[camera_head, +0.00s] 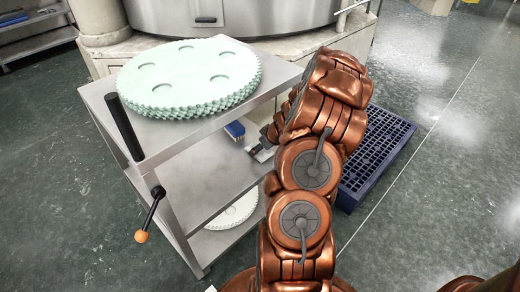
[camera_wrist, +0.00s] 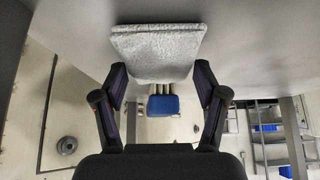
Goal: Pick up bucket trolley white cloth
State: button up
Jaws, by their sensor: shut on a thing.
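The white cloth (camera_wrist: 158,52) is a folded, pale grey-white textured pad at the top middle of the wrist view.
A stack of mint-green discs (camera_head: 190,75) sits on the trolley's top shelf. A blue item (camera_head: 235,130) is on the middle shelf, a white disc (camera_head: 235,211) on the bottom one. A dark blue grated pallet (camera_head: 375,150) lies right of the arm. Green floor is clear at left.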

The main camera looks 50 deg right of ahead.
notch_tip(320, 180, up, 3)
jog(key=shift+p, duration=0.35)
jog(key=shift+s+a+r, duration=0.1)
jog(key=shift+s+a, duration=0.05)
jog(key=shift+s, duration=0.1)
jog(key=s+a+b, duration=0.1)
jog(key=s+a, duration=0.3)
jog(key=s, duration=0.2)
jog(key=s+a+r+b, duration=0.1)
jog(key=s+a+b, duration=0.1)
jog(key=s+a, duration=0.2)
jog(key=shift+s+r, duration=0.2)
jog(key=shift+s, duration=1.45)
